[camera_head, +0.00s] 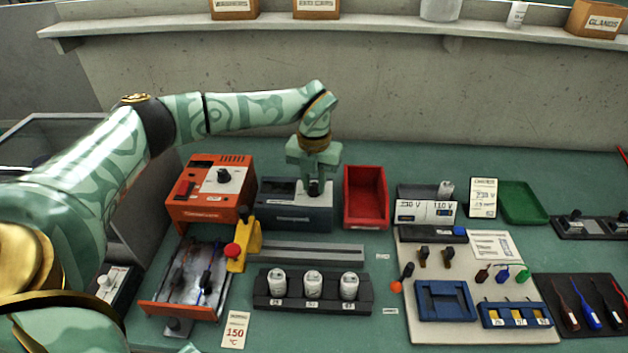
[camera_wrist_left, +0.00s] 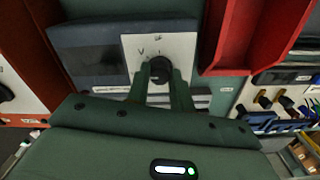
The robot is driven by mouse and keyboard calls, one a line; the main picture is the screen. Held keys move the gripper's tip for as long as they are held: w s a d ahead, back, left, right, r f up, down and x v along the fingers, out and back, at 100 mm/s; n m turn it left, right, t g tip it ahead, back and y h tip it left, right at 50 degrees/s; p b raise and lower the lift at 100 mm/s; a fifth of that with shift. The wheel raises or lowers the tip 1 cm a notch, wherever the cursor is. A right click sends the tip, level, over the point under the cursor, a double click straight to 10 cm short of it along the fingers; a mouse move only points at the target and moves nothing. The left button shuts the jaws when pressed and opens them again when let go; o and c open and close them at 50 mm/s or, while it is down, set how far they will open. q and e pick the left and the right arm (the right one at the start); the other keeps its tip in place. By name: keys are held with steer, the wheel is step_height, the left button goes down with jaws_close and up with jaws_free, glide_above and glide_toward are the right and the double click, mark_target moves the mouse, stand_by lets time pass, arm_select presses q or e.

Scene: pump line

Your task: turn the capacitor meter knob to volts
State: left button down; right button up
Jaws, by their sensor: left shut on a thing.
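The capacitor meter is a dark blue-grey box (camera_head: 283,213) at the back of the bench. In the left wrist view it shows a dark display (camera_wrist_left: 92,54) and a pale dial panel (camera_wrist_left: 184,48) with a "V" mark on the left and another small mark at the top. The black round knob (camera_wrist_left: 160,67) sits on that panel. My left gripper (camera_head: 316,186) reaches down from above, its two green fingers (camera_wrist_left: 160,80) shut on the knob, one on each side. Which mark the knob points to is hard to tell. My right gripper is not in view.
An orange-red box with a dial (camera_head: 208,190) stands left of the meter, and a red bin (camera_head: 366,197) close on its right. In front are a grey rail (camera_head: 310,252) and a dark rack (camera_head: 333,300) with white capacitors. A tool board (camera_head: 430,335) lies to the right.

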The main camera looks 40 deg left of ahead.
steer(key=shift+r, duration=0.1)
arm_select(q)
steer(key=shift+r+m+p, duration=0.25)
steer(key=shift+m+p, duration=0.65)
steer(key=shift+p, duration=0.3)
steer(key=shift+m+p, duration=1.65)
steer(key=shift+m, duration=0.35)
steer(key=shift+f+m+p, duration=0.2)
steer(key=shift+m+p, duration=0.55)
steer(key=shift+m, duration=0.65)
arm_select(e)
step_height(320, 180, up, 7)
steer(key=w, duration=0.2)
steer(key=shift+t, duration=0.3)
arm_select(q)
steer(key=c, duration=1.2)
jaws_free()
